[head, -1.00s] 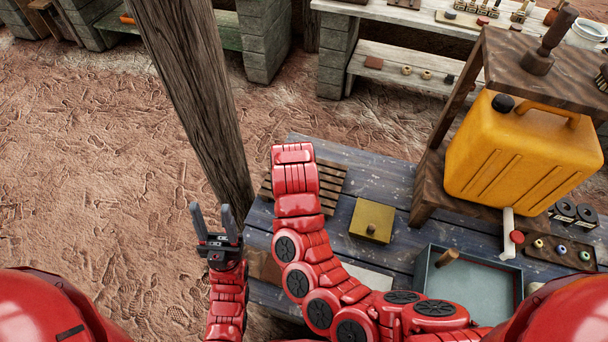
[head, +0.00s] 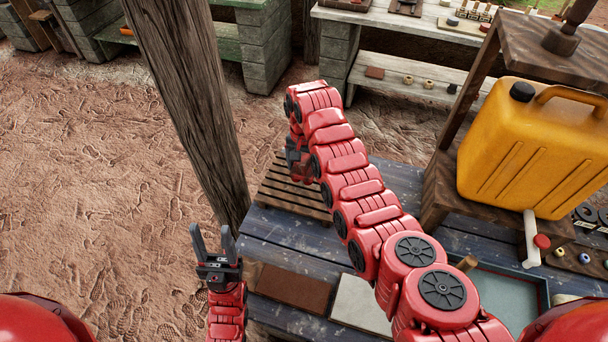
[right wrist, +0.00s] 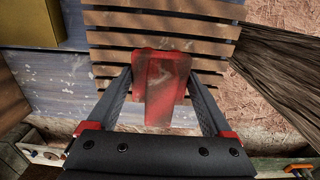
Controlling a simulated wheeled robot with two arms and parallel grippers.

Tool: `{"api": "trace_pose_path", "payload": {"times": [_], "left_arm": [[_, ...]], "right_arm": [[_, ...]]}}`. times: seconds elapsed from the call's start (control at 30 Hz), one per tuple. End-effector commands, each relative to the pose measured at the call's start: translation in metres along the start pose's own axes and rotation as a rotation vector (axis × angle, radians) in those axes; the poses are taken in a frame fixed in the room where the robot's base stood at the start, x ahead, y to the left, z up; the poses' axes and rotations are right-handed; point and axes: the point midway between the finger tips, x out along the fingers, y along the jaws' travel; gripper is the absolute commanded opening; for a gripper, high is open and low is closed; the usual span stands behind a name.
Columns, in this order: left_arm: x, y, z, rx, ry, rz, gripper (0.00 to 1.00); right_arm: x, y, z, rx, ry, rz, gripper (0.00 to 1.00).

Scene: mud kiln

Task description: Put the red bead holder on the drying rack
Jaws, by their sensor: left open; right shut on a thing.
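The red bead holder (right wrist: 165,85) is a red, blocky piece between the fingers of my right gripper (right wrist: 160,95) in the right wrist view. My right gripper is shut on it. Behind it lies the slatted wooden drying rack (right wrist: 110,55); whether the holder touches the slats I cannot tell. In the head view the rack (head: 280,192) lies at the table's far left corner, with my right gripper (head: 298,165) over its right part. My left gripper (head: 213,243) is open and empty, left of the table.
A wooden post (head: 190,100) stands close to the rack's left. A yellow jerrycan (head: 530,150) sits on a wooden stand at the right. A yellow block (right wrist: 35,22) lies beside the rack. A brown slab (head: 290,288) and a grey-blue tray (head: 510,300) are nearer.

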Motion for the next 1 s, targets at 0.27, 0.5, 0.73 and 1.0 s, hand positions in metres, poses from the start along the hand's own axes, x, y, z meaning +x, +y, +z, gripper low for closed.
{"api": "trace_pose_path", "payload": {"times": [0.27,0.5,0.73,1.0], "left_arm": [[0.005,0.0,-0.001,0.0,0.0,0.0,0.5],[0.014,-0.001,-0.002,0.0,0.0,0.0,0.5],[0.014,-0.001,-0.002,0.0,0.0,0.0,0.5],[0.011,-0.001,-0.002,0.0,0.0,0.0,0.5]], "right_arm": [[0.004,0.0,-0.003,0.003,-0.005,0.001,0.4],[0.029,-0.001,-0.003,0.001,-0.004,0.001,0.4],[0.035,-0.001,-0.004,0.002,0.001,-0.004,0.4],[0.038,-0.001,-0.004,0.003,0.001,-0.003,0.94]]}}
